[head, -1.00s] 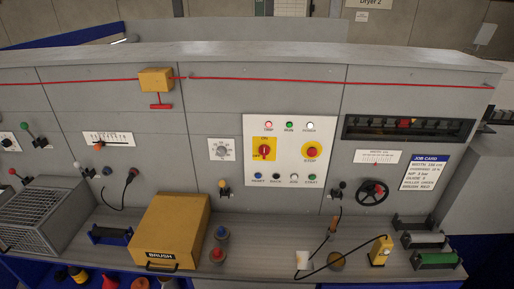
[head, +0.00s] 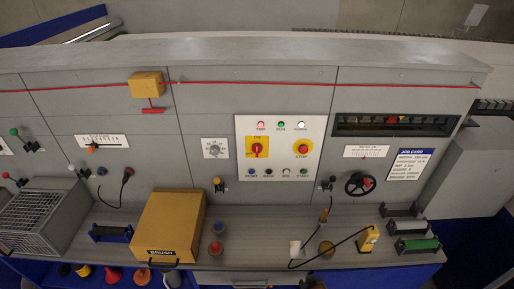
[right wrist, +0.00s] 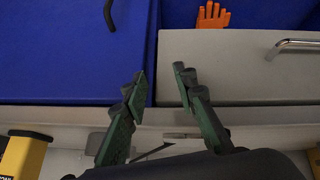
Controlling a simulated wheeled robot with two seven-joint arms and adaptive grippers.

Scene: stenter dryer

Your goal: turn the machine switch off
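The machine switch is a red rotary knob (head: 257,147) on a yellow plate, at the left of the white control panel (head: 278,172) in the head view. Its handle looks about upright; the small lettering around it is too blurred to read. Three lamps are above and a row of small buttons below. My right gripper (right wrist: 160,77) shows only in the right wrist view, open and empty, in front of blue and grey fronts, with no switch in sight. My left gripper is in neither view.
A yellow box (head: 168,222) stands on the shelf left below the panel. Red and blue knobs, a cup (head: 295,248), a cable and a yellow device (head: 368,240) share the shelf. A handwheel (head: 360,184) is right of the panel. An orange glove (right wrist: 213,16) shows in the wrist view.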

